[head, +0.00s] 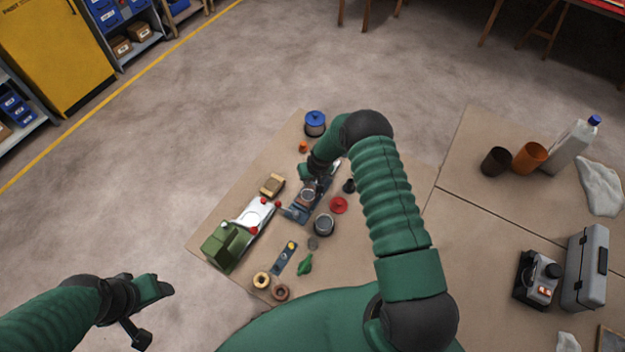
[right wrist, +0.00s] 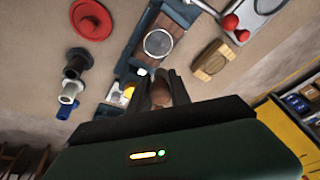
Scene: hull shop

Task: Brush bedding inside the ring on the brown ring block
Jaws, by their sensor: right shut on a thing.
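The brown ring block (right wrist: 158,42) is a dark wood block with a round metal ring, seated in a blue holder (right wrist: 151,18). It also shows in the head view (head: 307,195), just below my right gripper. My right gripper (right wrist: 160,90) is shut on a brown rounded handle (right wrist: 160,96), close to the ring block's near end. The working end of the held thing is not clear; a small white piece (right wrist: 142,72) shows beside the fingers. My left gripper (head: 152,312) is empty, with its fingers apart, over bare floor at the lower left.
A paler block with a ring (head: 272,185) lies left of the holder, beside a green and white machine (head: 232,237). A red lid (head: 339,205), a dark round tin (head: 324,225) and a blue-topped pot (head: 315,123) stand around. Bare floor lies beyond the mat.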

